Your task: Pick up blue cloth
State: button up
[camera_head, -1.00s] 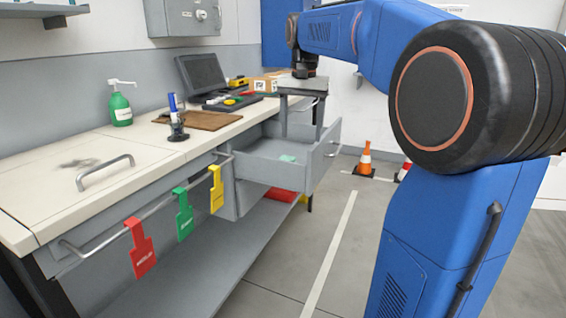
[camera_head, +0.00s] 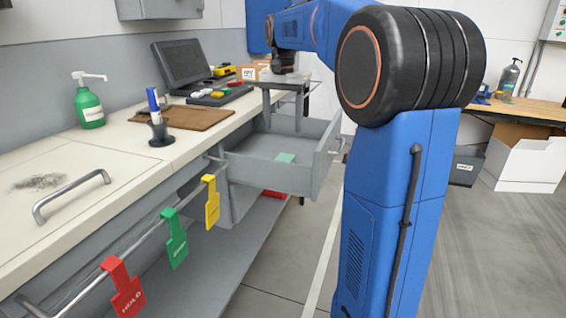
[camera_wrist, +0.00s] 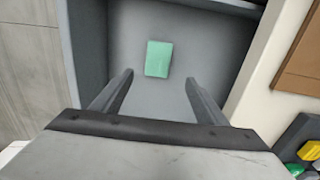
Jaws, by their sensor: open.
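No clearly blue cloth shows. A small flat teal-green piece (camera_head: 285,157), which could be a folded cloth, lies on the floor of the open grey drawer (camera_head: 333,165). It also shows in the wrist view (camera_wrist: 158,59), near the drawer's middle. My gripper (camera_head: 283,128) points down over the drawer with its two fingers apart and nothing between them. In the wrist view my fingers (camera_wrist: 159,80) appear either side of the piece's near end, still above it; the exact height is hard to tell.
Red, green and yellow tags hang from the front rail (camera_head: 140,240). A white box (camera_head: 525,162) stands at right.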

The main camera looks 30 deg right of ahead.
send_over(284, 158)
jog(key=f, duration=0.6)
jog(key=shift+w+a+f, duration=0.1)
jog(key=shift+w+a, duration=0.05)
jog(key=shift+w, duration=0.05)
jog(key=shift+s+f, duration=0.15)
jog(key=shift+f, duration=1.25)
jog(key=shift+s+f, duration=0.1)
jog(key=shift+f, duration=1.3)
jog(key=c, duration=1.2)
jog(key=shift+c, duration=0.2)
jog(key=shift+r, duration=0.1)
notch_tip(284, 158, up, 18)
